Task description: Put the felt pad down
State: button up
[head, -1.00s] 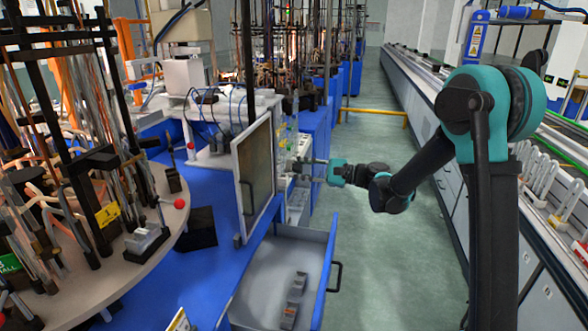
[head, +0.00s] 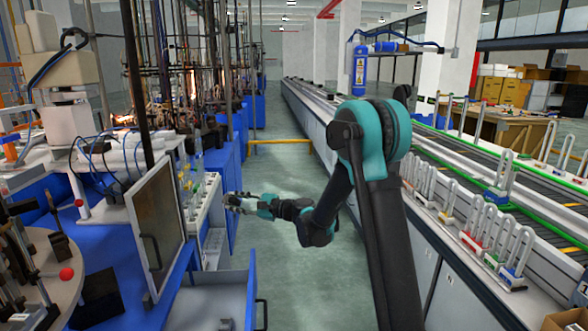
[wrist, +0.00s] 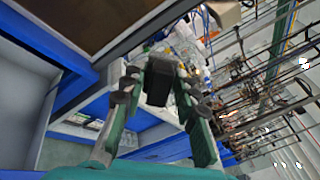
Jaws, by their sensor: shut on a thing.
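The felt pad (wrist: 158,82) shows in the wrist view as a dark, blocky piece between the two fingers. My gripper (wrist: 162,90) is shut on it, one finger at each side. In the head view my gripper (head: 234,203) is held in the air, to the right of an upright framed panel and by the front of the blue bench. The pad is too small to make out clearly there.
The framed panel (head: 160,222) stands open on the blue bench (head: 125,268). Below it, an open drawer (head: 205,302) juts into the aisle. A round table with tools is at the left. A long conveyor line (head: 460,205) runs along the right. The green aisle floor (head: 282,185) is clear.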

jog(key=w+d+f+m+t+h, duration=0.2)
jog(key=w+d+m+t+h, duration=0.3)
jog(key=d, duration=0.5)
jog(key=w+d+f+m+t+h, duration=0.1)
jog(key=w+d+m+t+h, duration=0.15)
jog(key=w+d+t, duration=0.45)
jog(key=w+d+f+m+h, duration=0.1)
jog(key=d+m+h, duration=0.2)
jog(key=d, duration=0.9)
jog(key=w+d+f+m+h, duration=0.1)
jog(key=d+m+h, duration=0.3)
jog(key=d, duration=0.7)
jog(key=shift+w+d+f+t+h, duration=0.25)
jog(key=shift+w+d+t+h, duration=0.2)
jog(key=shift+h, duration=0.8)
jog(key=shift+a, duration=0.2)
